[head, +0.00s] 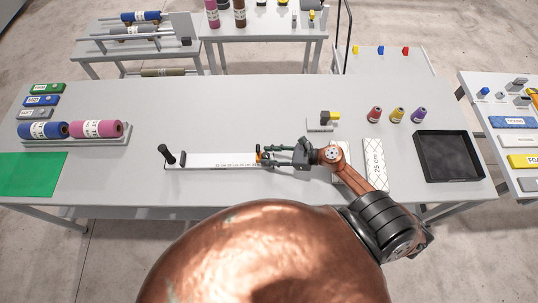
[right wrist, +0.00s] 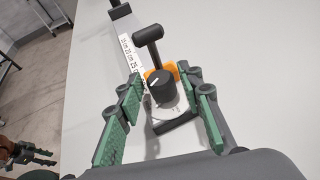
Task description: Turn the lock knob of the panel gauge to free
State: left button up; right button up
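The panel gauge (head: 215,160) is a long white ruler lying on the table, with a black upright handle at its left end. At its right end is an orange slider (head: 259,155), which also shows in the right wrist view (right wrist: 171,69). The lock knob (right wrist: 162,87) is round and black with a white pointer line; a black T-shaped post stands just behind it. My right gripper (head: 267,153) is open around this end, its green-padded fingers (right wrist: 159,80) on either side of the knob with gaps visible. My left gripper (right wrist: 42,158) shows small, off the table's edge; its opening is unclear.
A white patterned panel (head: 375,165) lies right of my right arm, with a black tray (head: 449,157) further right. Several coloured spools (head: 397,115) stand behind. Fabric rolls (head: 70,130) and a green mat (head: 30,174) are at left. The table beyond the gauge is mostly clear.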

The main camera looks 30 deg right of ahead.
jog(key=shift+o, duration=0.6)
jog(key=shift+s+d, duration=0.15)
jog(key=v, duration=1.1)
jog(key=shift+d+r, duration=0.2)
jog(key=shift+r, duration=0.05)
jog(key=shift+s, duration=0.15)
